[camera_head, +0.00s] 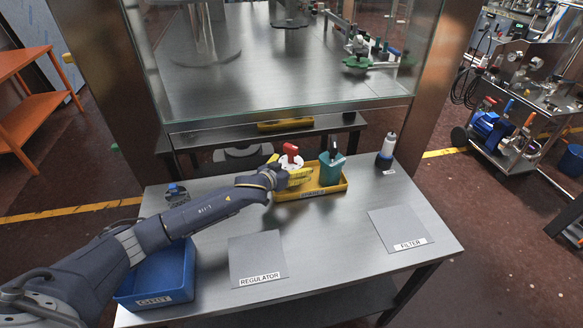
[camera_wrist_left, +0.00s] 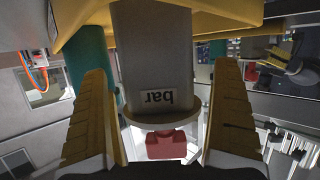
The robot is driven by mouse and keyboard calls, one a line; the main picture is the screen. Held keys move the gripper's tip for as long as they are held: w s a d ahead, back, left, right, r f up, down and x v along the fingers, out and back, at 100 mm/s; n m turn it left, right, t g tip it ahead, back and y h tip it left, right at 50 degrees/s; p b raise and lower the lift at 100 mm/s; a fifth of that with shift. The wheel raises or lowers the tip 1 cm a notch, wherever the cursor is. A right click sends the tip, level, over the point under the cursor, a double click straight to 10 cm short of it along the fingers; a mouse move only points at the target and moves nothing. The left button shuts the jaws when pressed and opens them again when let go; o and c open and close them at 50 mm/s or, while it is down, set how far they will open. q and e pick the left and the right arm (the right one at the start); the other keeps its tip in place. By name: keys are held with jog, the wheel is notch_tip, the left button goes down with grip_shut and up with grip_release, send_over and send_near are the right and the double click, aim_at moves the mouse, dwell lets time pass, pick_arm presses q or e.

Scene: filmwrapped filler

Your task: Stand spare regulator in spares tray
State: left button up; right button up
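The spare regulator, with its red knob (camera_head: 290,150), stands at the left end of the yellow spares tray (camera_head: 333,189). In the left wrist view, turned upside down, its grey body (camera_wrist_left: 152,60) bears a "bar" label, and the red knob (camera_wrist_left: 166,145) is below. The tray (camera_wrist_left: 225,15) is at the top there. My left gripper (camera_head: 285,170) has its yellow fingers on either side of the regulator. In the left wrist view the gripper (camera_wrist_left: 162,75) is open, with a gap at the right finger; contact at the left finger is unclear. My right gripper is out of view.
A teal part (camera_head: 332,170) stands in the tray's right half. A blue bin (camera_head: 163,272) is at the front left. REGULATOR (camera_head: 257,256) and FILTER (camera_head: 398,227) pads lie empty. A glass-fronted cabinet (camera_head: 290,112) rises behind.

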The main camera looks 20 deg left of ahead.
pick_arm(q)
jog(key=shift+r, duration=0.25)
jog(key=shift+s+a, duration=0.1)
jog(key=shift+s, duration=0.2)
jog(key=v, duration=1.1)
jog(key=shift+s, duration=0.2)
jog(key=shift+a, duration=0.15)
